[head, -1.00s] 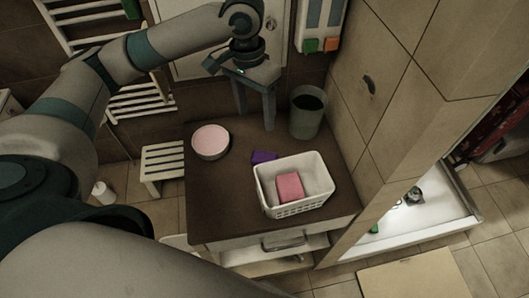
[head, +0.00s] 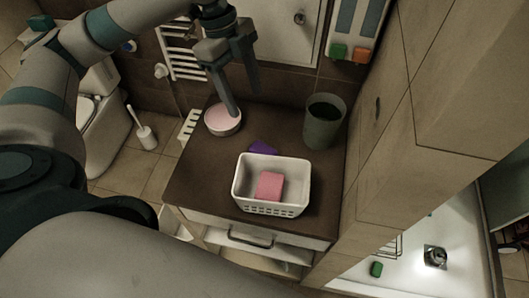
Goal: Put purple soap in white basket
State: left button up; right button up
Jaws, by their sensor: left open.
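The purple soap (head: 262,147) lies flat on the dark brown cabinet top, just behind the white basket, which hides part of it or touches it; I cannot tell which. The white basket (head: 298,207) stands upright near the front of the top, with a pink block (head: 269,186) inside. My left gripper (head: 243,103) is open and empty, fingers pointing down, above the back of the cabinet top near the pink-topped bowl. It is behind and a little left of the purple soap. My right gripper is not in view.
A round bowl with a pink top (head: 222,120) stands at the back left of the cabinet top (head: 195,180). A dark green-grey cup (head: 323,122) stands at the back right, near the tiled wall. The left front of the top is clear.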

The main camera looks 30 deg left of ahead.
pick_arm(q)
jog(key=p, duration=0.2)
send_over(257, 146)
jog(key=f, duration=1)
jog(key=shift+a+f, duration=0.2)
jog(key=shift+f, duration=0.2)
jog(key=shift+d+f, duration=0.15)
jog(key=shift+f, duration=0.35)
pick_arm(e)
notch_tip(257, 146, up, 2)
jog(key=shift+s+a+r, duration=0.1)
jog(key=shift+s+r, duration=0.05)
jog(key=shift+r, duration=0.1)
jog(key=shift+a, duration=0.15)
